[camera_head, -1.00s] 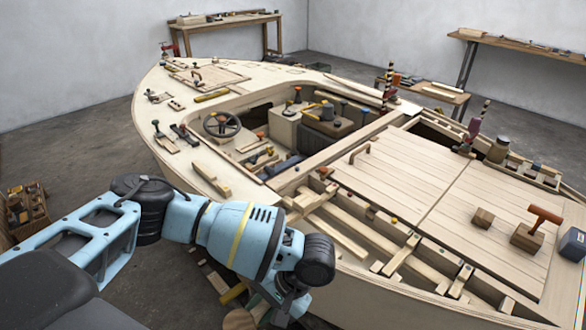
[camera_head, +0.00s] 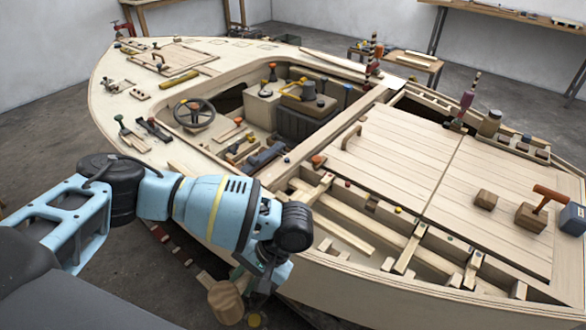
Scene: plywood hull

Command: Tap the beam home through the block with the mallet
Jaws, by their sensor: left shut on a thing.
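My left gripper (camera_head: 260,288) hangs at the bottom centre, outside the hull's near side, shut on the mallet. The mallet's round wooden head (camera_head: 226,303) shows to the left of the fingers; most of its handle is hidden by the gripper. In the open bay along the hull's near side lie several pale wooden bars, among them a long beam (camera_head: 343,234) and a short crosspiece (camera_head: 409,247). I cannot tell which of these is the task's beam, or which piece is its block. The mallet is apart from all of them. My right gripper is not in view.
The boat hull (camera_head: 455,308) fills the middle and right. Planked hatch covers (camera_head: 400,160) carry a small wooden block (camera_head: 485,199) and another with an orange handle (camera_head: 548,195). A steering wheel (camera_head: 194,113) stands in the cockpit.

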